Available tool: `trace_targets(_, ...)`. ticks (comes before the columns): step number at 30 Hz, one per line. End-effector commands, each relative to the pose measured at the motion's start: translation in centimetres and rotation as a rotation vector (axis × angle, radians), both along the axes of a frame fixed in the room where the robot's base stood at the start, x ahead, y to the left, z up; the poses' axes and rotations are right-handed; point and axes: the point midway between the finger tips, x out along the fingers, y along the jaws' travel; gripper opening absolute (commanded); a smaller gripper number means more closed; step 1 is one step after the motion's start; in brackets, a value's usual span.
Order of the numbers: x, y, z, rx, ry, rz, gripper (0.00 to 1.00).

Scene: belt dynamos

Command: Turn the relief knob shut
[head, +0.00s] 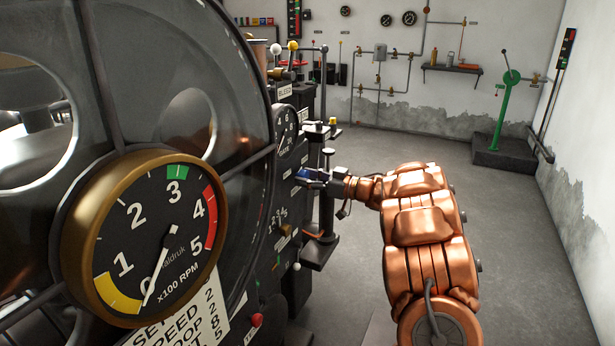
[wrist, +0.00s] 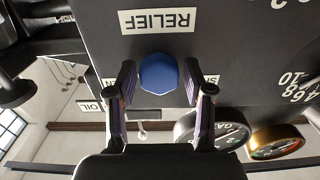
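The relief knob (wrist: 159,74) is a blue, faceted knob on a dark panel, beside a white RELIEF label (wrist: 158,21) that appears upside down in the wrist view. My gripper (wrist: 159,82) has one finger on each side of the knob, spread apart. The gaps between fingers and knob look narrow, and I see no clear contact. In the head view the blue knob (head: 304,174) is small, right at the tips of my gripper (head: 318,177), which reaches in from the right. The knob's turn position cannot be read.
A big brass-rimmed RPM gauge (head: 145,238) on the machine fills the left. A dark post (head: 327,205) stands close to my gripper. A green lever stand (head: 505,110) is at the back right. The floor (head: 540,240) to the right is clear.

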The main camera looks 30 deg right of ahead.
Motion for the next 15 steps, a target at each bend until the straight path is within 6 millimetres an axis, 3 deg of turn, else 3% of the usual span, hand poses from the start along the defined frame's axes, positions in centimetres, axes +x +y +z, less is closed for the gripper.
trace_targets(1,-0.01,-0.01,0.00,0.000,0.000,0.000,0.43)
trace_targets(12,-0.01,0.04,-0.02,0.000,0.000,0.001,0.06)
trace_targets(15,-0.02,0.05,-0.03,-0.003,-0.001,0.002,0.06)
